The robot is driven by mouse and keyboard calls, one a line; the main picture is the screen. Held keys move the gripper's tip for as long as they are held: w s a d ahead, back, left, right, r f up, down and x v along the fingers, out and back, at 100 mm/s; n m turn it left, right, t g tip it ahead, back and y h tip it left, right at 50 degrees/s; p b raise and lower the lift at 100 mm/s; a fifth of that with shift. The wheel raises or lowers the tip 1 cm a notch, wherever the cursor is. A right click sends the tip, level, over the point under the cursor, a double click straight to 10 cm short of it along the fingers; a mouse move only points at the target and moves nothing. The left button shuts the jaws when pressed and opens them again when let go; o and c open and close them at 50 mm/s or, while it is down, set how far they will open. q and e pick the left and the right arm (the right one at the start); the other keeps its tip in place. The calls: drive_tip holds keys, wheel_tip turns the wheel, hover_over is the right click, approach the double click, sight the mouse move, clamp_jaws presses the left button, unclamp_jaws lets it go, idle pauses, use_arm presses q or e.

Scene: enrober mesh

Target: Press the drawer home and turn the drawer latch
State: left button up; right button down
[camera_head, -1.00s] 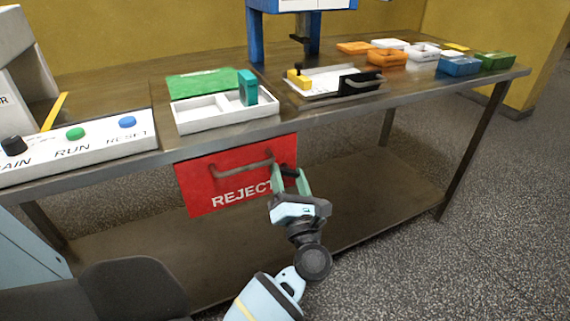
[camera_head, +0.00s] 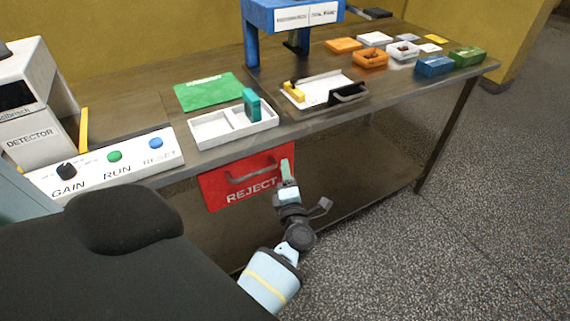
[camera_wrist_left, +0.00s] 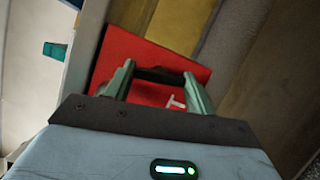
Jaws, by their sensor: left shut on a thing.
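The red drawer front (camera_head: 218,192), marked REJECT, sits just under the table's front edge and looks close to it; any gap is hard to tell. Its dark bar handle (camera_head: 250,172) is free. My left gripper (camera_head: 287,168) is at the drawer's right end, seen nearly edge-on, and covers the latch in the head view. In the left wrist view, the left gripper (camera_wrist_left: 158,78) has its two green fingers at either end of a dark bar, which looks like the drawer latch (camera_wrist_left: 160,75), against the red panel (camera_wrist_left: 128,52). My right gripper is out of view.
Above the drawer, the table holds a white divided tray (camera_head: 210,133) with a teal block (camera_head: 251,104), a green mat (camera_head: 207,92) and a white tray with a black handle (camera_head: 348,93). A control panel (camera_head: 135,160) stands left. Floor at right is clear.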

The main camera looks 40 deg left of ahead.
use_arm(q)
drive_tip(key=shift+r+m+p, duration=0.1)
drive_tip(key=shift+m+p, duration=0.4)
drive_tip(key=shift+p, duration=0.05)
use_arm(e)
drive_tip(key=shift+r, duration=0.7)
use_arm(q)
drive_tip(key=o, duration=1)
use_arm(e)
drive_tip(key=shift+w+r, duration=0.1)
use_arm(q)
drive_tip(key=shift+s+d, duration=0.1)
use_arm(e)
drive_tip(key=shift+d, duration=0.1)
